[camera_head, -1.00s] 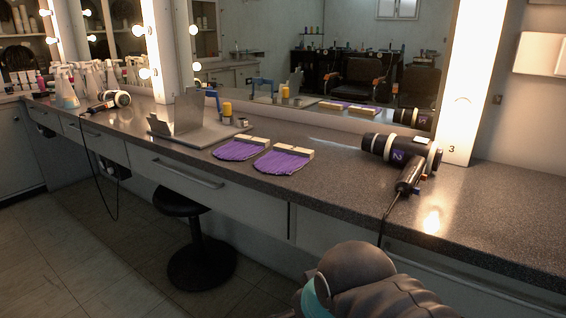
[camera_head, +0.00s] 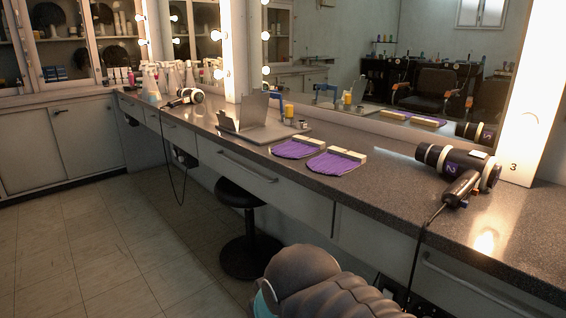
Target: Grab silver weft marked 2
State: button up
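Two purple fringed wefts with pale bars along their back edges lie flat on the dark speckled counter (camera_head: 390,190). The left weft (camera_head: 295,149) is a little farther off than the right weft (camera_head: 331,165). No silver weft shows, and I can read no number on either purple one. A part of my arm shows at the bottom edge; my gripper is not in view.
A grey angled stand (camera_head: 246,115), another dryer (camera_head: 188,97) and spray bottles stand to the left. A black stool (camera_head: 238,193) is under the counter.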

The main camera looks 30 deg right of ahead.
aim_at(338, 162)
jog(key=u, duration=0.45)
jog(key=i, duration=0.3)
jog(key=z, duration=1.75)
